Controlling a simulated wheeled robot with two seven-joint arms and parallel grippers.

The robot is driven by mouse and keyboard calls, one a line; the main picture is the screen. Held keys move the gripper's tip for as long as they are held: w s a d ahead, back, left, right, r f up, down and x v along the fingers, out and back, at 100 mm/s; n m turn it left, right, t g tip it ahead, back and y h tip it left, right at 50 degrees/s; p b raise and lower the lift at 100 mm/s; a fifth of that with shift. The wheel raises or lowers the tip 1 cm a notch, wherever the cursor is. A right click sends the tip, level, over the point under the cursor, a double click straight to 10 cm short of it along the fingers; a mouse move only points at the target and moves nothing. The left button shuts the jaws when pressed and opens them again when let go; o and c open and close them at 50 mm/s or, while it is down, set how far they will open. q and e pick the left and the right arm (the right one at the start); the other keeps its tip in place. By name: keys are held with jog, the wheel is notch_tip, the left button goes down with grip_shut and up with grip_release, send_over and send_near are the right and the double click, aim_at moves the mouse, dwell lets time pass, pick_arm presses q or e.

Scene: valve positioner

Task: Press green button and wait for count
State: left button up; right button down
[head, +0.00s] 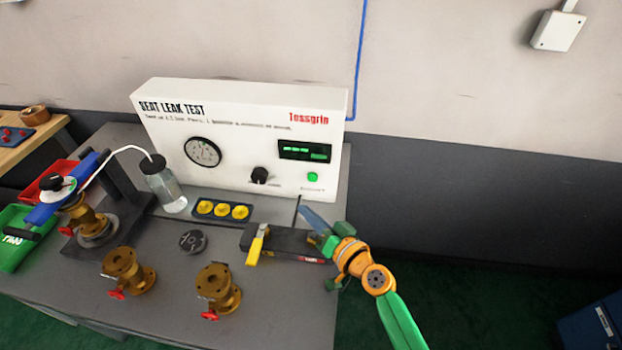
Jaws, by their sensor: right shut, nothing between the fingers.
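The green button (312,177) is on the lower right of the white seat leak test panel (240,130), under the display (304,151). The display is lit with green characters too small to read. My right gripper (301,205) is shut and empty. Its tip is a little below the green button, in front of the panel; I cannot tell the exact gap, but the button shows uncovered. My left gripper is not in view.
A black block with a yellow-handled lever (257,245) lies beneath my right gripper. Brass valves (218,289) stand along the table front. A bottle (165,186) and a tray of yellow discs (223,210) sit before the panel. A clamp fixture (75,200) stands left.

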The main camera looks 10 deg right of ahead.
aim_at(312, 178)
jog(key=w+d+b, duration=0.2)
jog(key=w, duration=0.4)
jog(key=shift+w+d, duration=0.2)
jog(key=shift+d, duration=0.2)
dwell(1.3)
jog(key=shift+w+d+r+b, duration=0.1)
jog(key=shift+w+b, duration=0.15)
jog(key=shift+b, duration=0.2)
